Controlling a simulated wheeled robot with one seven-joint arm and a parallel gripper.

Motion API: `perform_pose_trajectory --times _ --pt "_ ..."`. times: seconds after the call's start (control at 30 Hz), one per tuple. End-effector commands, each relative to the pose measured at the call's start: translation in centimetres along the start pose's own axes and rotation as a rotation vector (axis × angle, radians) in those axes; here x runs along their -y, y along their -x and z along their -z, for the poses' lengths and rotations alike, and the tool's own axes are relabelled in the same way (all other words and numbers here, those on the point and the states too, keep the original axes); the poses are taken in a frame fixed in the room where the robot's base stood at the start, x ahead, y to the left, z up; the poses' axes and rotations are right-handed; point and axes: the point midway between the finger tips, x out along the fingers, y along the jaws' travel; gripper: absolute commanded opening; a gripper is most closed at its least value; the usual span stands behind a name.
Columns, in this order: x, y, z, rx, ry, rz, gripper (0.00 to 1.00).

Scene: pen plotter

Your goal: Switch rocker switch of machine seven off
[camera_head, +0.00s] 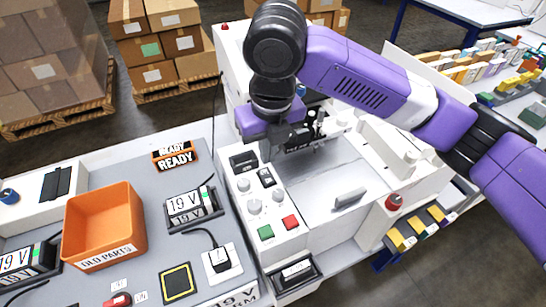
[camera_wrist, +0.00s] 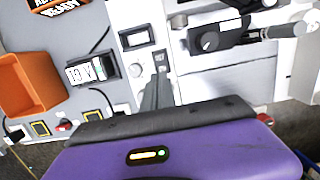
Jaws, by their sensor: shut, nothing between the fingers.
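A black rocker switch (camera_head: 267,177) sits on the white control panel of the plotter, right of a small dark display (camera_head: 243,161) and above the knobs. In the wrist view the rocker switch (camera_wrist: 161,60) lies just beyond the tips of my gripper (camera_wrist: 158,80). My gripper is shut and empty, its dark fingers pointing at the panel. Whether the fingertips touch the switch cannot be told. In the head view my wrist hangs above and behind the panel, and the fingertips cannot be made out. The machine's number is not readable.
Grey knobs (camera_head: 254,207), a green button (camera_head: 265,232) and a red button (camera_head: 290,221) share the panel. The pen carriage (camera_wrist: 222,38) stands to the right. A 19 V display (camera_head: 193,206) and an orange bin (camera_head: 104,224) stand left on the table.

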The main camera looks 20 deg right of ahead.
Motion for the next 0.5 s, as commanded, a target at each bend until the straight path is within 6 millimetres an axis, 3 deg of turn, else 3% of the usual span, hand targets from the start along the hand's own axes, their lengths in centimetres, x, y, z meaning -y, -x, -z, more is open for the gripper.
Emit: perform_pose_trajectory --times 0.3,0.5 --pt "0.0 5.5 0.0 0.002 0.001 0.001 0.00" --pt "0.0 6.9 0.0 0.001 0.001 0.000 0.00"
